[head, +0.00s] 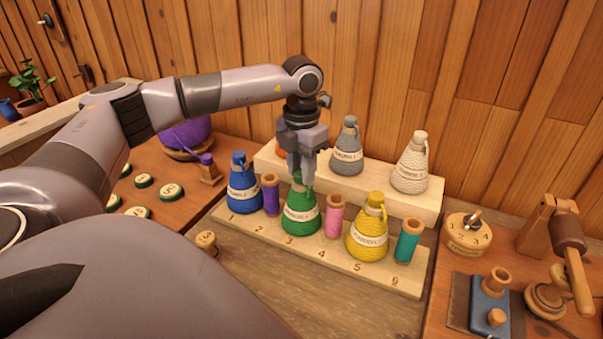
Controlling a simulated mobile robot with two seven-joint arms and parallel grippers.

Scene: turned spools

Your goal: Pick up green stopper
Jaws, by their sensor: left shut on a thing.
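The green stopper (298,187) sits at the top of the green cone-shaped bottle (300,223), which stands at number 3 on the front wooden step. My left gripper (301,176) points straight down over this bottle and is shut on the green stopper, hiding most of it. The stopper looks to be still at the bottle's neck; I cannot tell whether it is seated or slightly raised. My right gripper is not in view.
Close beside the green bottle stand a purple spool (270,195) and a pink spool (334,216). Blue (242,196) and yellow (368,240) bottles flank them, with a teal spool (407,242) at right. Grey (347,155) and cream (411,172) bottles stand on the step behind.

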